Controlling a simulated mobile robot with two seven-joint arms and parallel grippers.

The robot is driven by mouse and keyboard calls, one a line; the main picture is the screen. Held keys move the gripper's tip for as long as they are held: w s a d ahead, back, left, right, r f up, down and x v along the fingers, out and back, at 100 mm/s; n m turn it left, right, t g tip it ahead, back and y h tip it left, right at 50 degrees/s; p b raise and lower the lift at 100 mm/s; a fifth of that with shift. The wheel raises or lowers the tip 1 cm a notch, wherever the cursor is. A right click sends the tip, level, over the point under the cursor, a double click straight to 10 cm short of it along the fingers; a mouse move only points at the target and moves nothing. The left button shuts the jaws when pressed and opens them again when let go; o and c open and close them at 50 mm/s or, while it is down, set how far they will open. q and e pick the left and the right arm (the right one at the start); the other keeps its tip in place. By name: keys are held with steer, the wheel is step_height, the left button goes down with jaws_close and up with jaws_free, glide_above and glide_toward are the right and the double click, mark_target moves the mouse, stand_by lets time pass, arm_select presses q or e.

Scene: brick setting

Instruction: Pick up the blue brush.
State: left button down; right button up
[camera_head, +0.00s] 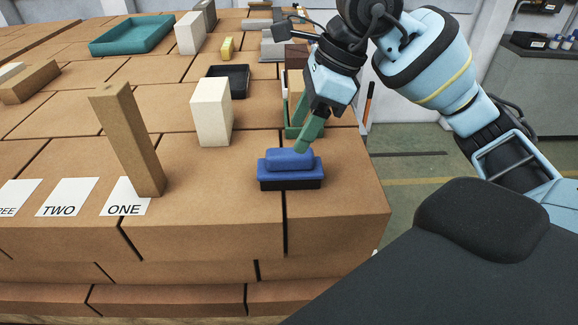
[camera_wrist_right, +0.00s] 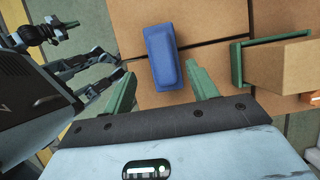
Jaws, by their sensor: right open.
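The blue brush (camera_head: 290,160) lies on the brown box surface near its front right edge. It has a blue top and a black lower edge. In the right wrist view the brush (camera_wrist_right: 164,57) lies just beyond the green fingers, roughly between their lines. My right gripper (camera_head: 306,138) is over the far side of the brush, its green fingers pointing down at it. In the right wrist view the right gripper (camera_wrist_right: 163,82) is open, with nothing held between its fingers. I cannot tell whether a finger touches the brush. My left gripper does not show.
A white block (camera_head: 212,111) stands behind and left of the brush. A tall brown block (camera_head: 128,138) leans at the left, by a card marked ONE (camera_head: 125,203). A green holder (camera_wrist_right: 238,66) with a brown block stands close to the right finger. Front surface is clear.

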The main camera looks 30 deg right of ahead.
mark_target(289, 152)
steer(key=shift+x, duration=0.75)
steer(key=x, duration=0.4)
steer(key=shift+d+f, duration=0.1)
steer(key=shift+d, duration=0.15)
steer(key=shift+w+a+f, duration=0.2)
steer(key=shift+f, duration=0.3)
steer(key=c, duration=0.8)
steer(key=shift+r, duration=0.15)
